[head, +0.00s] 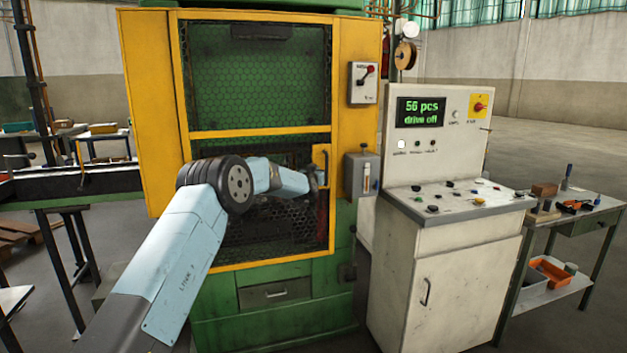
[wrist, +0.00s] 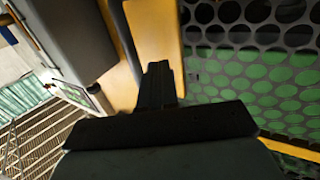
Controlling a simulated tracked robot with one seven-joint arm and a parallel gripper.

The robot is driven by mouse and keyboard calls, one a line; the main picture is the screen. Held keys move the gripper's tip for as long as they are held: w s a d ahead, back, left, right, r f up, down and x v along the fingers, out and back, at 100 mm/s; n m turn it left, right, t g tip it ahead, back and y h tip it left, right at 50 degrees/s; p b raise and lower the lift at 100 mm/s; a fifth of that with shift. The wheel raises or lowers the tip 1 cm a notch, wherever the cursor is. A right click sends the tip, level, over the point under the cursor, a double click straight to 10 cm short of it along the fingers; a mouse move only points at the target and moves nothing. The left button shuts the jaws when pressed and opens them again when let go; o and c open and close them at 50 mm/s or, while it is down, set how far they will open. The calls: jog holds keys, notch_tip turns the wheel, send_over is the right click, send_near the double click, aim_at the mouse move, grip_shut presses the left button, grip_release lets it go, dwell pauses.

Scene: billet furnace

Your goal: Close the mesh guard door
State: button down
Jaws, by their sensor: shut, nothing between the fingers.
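The mesh guard door (head: 260,133) has a yellow frame with dark mesh and stands at the front of the green and yellow machine. It looks flush or nearly flush with the yellow surround; I cannot tell whether a small gap is left at its right edge. Its yellow handle (head: 327,158) is on the right side of the frame. My gripper (head: 319,176) is at the door's right edge, just below the handle, partly hidden by my wrist. In the wrist view my gripper (wrist: 157,72) is shut and empty, its tips against or just before the yellow frame (wrist: 155,35).
A grey box (head: 361,175) is mounted on the machine right of the door, close to my gripper. The control console (head: 440,250) stands further right, its display reading "56 pcs drive off". A side table (head: 590,215) with tools is beyond it.

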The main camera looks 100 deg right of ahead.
jog(key=v, duration=0.8)
jog(key=shift+s+a, duration=0.2)
jog(key=shift+a, duration=0.3)
jog(key=shift+w, duration=0.1)
